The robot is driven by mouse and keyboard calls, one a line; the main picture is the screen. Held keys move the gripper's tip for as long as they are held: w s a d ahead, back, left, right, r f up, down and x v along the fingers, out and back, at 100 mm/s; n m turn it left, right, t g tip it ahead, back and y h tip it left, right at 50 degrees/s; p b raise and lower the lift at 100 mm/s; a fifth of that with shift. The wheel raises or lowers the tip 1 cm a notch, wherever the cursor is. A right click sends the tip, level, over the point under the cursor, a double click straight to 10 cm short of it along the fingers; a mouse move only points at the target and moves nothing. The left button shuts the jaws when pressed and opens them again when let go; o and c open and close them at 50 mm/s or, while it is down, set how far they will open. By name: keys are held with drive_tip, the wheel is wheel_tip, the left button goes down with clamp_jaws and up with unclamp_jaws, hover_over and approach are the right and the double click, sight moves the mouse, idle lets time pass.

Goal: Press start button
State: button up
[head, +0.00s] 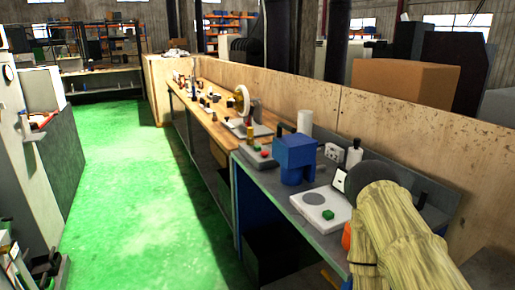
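My gripper is not visible in the head view. No button in view carries a readable label, so I cannot tell which one is the start button. A green button-like piece (327,214) sits on a flat white device (318,204) with a grey round disc, on the near bench at right. Farther back on that bench, a small grey box (256,157) bears a red button-like piece (264,153). A light machine (36,95) stands at the left edge with small red parts (42,120); its controls are too small to make out.
A green floor aisle (118,175) runs clear between the left machine and the workbenches. A blue block-shaped device (294,158) stands on the grey bench. A straw-coloured ribbed object (395,235) fills the lower right. A plywood panel (400,135) backs the benches.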

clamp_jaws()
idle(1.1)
